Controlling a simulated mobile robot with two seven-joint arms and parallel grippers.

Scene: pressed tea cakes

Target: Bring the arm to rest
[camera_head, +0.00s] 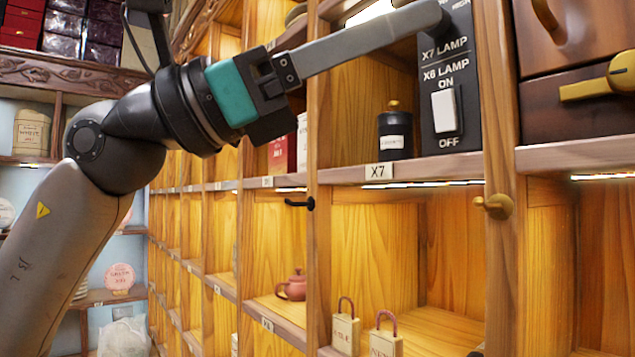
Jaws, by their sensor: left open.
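My left arm comes in from the left, and its gripper (432,19) reaches across to the top of a black switch panel (465,70). One long grey finger shows from the side; the other is hidden. The fingertip overlaps the panel's upper part, and I cannot tell whether it touches. It covers whatever control is up there. The gripper is open, with nothing seen in it. My right gripper is not in view.
A wooden cabinet of cubbies fills the right side. A black jar (395,135) stands on the shelf labelled X7 (378,171). Brass knobs (492,207) and a dark hook (300,203) stick out.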

